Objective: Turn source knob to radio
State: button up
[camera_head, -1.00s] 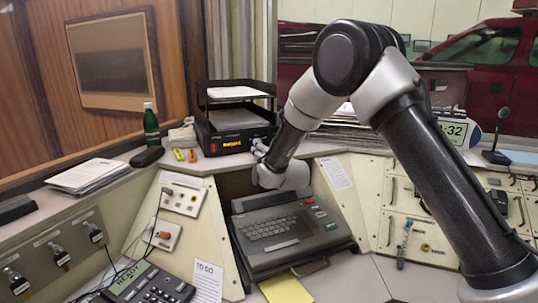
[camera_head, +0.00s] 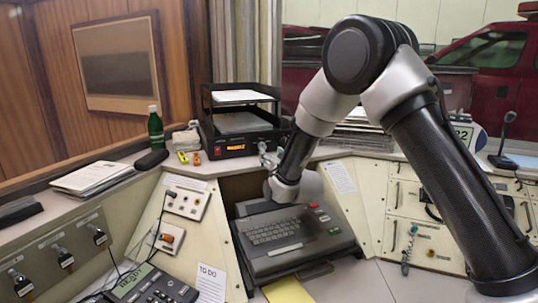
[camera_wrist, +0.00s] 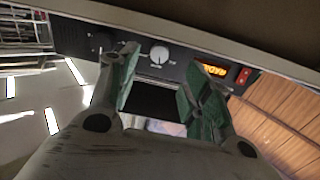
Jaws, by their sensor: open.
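A black radio-like unit (camera_head: 222,145) with a lit orange display stands on the ledge under the paper trays. In the wrist view its dark front panel shows a round pale knob (camera_wrist: 159,54) with small labels, too small to read. The lit display (camera_wrist: 213,70) is right of the knob. My gripper (camera_wrist: 163,68) is open, its green-padded fingers pointing at the panel with the knob between them in the picture. I cannot tell whether they touch it.
A red switch (camera_wrist: 244,76) sits right of the display. A black paper tray (camera_head: 240,97) stands on the unit. A green bottle (camera_head: 155,128) and small yellow and orange items (camera_head: 189,158) are left of it. A keyboard terminal (camera_head: 280,236) lies below my wrist.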

aim_at(262, 146)
jog(key=shift+n, duration=0.3)
jog(key=x, duration=0.8)
jog(key=shift+w, duration=0.15)
jog(key=shift+c, duration=0.2)
